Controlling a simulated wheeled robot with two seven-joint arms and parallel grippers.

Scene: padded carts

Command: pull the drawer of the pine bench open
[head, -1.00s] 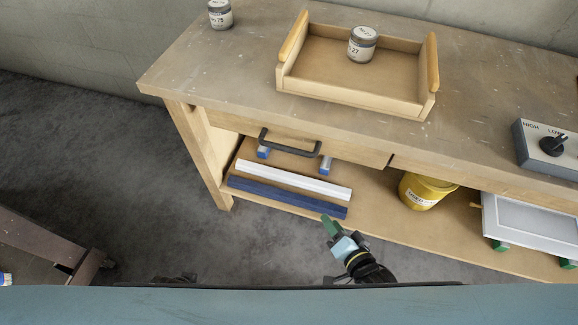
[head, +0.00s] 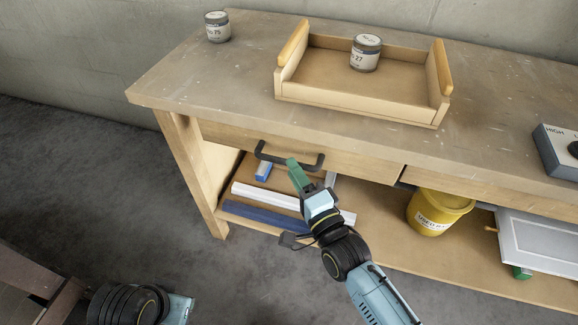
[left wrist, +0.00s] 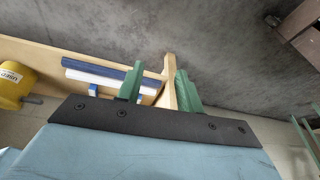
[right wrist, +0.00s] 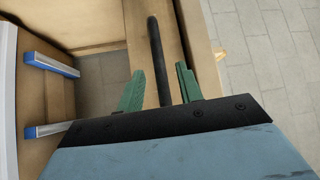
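The pine bench (head: 240,95) has a drawer (head: 350,163) under its top, and the drawer front looks closed. Its dark bar handle (head: 288,162) is on that front. My right gripper (head: 297,172) is at the handle's right half, just in front of it. In the right wrist view the handle (right wrist: 156,55) lies between the two green fingers (right wrist: 160,88), which are apart; I cannot tell whether they touch it. My left gripper (left wrist: 157,88) is open and empty in the left wrist view, pointing towards the bench leg and floor. Its fingers are outside the head view.
On the bench top are a wooden tray (head: 356,112) with a tin (head: 366,53), another tin (head: 217,26) and a grey switch box (head: 555,150). The lower shelf holds a yellow bucket (head: 437,212) and white and blue bars (head: 264,197). A brown cart (head: 25,265) stands at left.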

